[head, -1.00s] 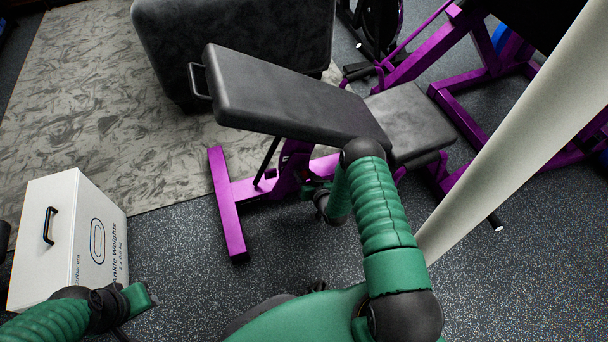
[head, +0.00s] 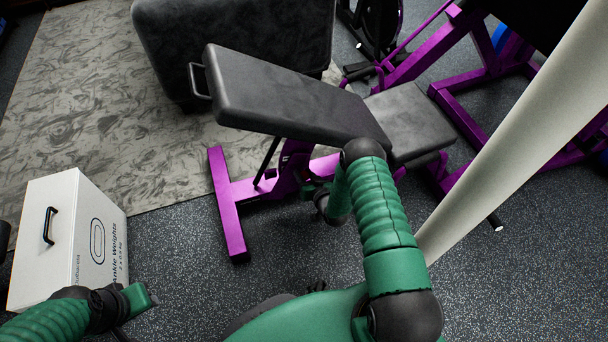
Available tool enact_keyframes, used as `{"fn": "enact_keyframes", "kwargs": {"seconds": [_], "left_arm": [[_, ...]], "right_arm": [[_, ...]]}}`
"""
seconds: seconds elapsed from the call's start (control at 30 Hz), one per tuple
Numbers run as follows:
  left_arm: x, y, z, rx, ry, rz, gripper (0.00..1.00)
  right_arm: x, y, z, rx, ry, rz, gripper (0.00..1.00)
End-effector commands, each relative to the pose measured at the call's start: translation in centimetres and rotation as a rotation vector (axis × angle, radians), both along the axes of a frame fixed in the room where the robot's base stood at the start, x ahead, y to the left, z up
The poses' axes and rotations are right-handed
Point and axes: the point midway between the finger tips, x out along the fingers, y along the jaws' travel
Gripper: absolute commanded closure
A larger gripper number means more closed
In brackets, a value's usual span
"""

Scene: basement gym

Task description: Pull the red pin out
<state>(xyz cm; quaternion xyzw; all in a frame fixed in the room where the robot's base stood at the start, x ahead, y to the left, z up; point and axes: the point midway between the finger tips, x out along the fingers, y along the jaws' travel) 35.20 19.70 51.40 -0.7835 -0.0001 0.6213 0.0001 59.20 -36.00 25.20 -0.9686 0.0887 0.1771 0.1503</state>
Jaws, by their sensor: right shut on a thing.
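A weight bench has a dark padded backrest (head: 295,95), a seat pad (head: 410,120) and a purple frame (head: 228,205). My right arm reaches to the frame under the backrest. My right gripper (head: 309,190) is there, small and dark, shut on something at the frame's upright. The red pin is not clearly seen; the gripper and wrist cover that spot. My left gripper (head: 143,298) is at the lower left, beside the white box and away from the bench. Its jaw opening cannot be made out.
A white ankle weights box (head: 50,235) stands on the floor at left. A large dark padded block (head: 235,35) is behind the bench. A pale post (head: 520,130) slants up at right, before more purple equipment (head: 460,95). Speckled floor (head: 180,230) is open between box and bench.

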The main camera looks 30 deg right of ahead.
Motion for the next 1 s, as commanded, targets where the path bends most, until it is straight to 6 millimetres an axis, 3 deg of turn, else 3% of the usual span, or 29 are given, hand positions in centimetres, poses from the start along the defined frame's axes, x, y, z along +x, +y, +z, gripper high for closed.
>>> {"fn": "enact_keyframes", "kwargs": {"seconds": [0.2, 0.47, 0.5, 0.63, 1.0], "left_arm": [[0.0, 0.0, 1.9, 0.0, 0.0, 0.0, 0.64], [0.0, 0.0, 1.6, 0.0, 0.0, 0.0, 0.64], [0.0, 0.0, 1.6, 0.0, 0.0, 0.0, 0.64], [0.0, 0.0, 1.6, 0.0, 0.0, 0.0, 0.64], [0.0, 0.0, 2.1, 0.0, 0.0, 0.0, 0.64]], "right_arm": [[-2.3, 0.4, 0.2, 0.0, 0.006, -0.002, 1.0], [-2.6, 0.5, -0.2, 0.0, 0.007, -0.003, 1.0], [-2.6, 0.5, -0.2, 0.0, 0.007, -0.003, 0.62], [-2.5, 0.5, -0.1, 0.0, 0.005, -0.002, 0.45], [-2.9, 0.6, 0.4, 0.0, 0.003, -0.001, 0.45]]}}
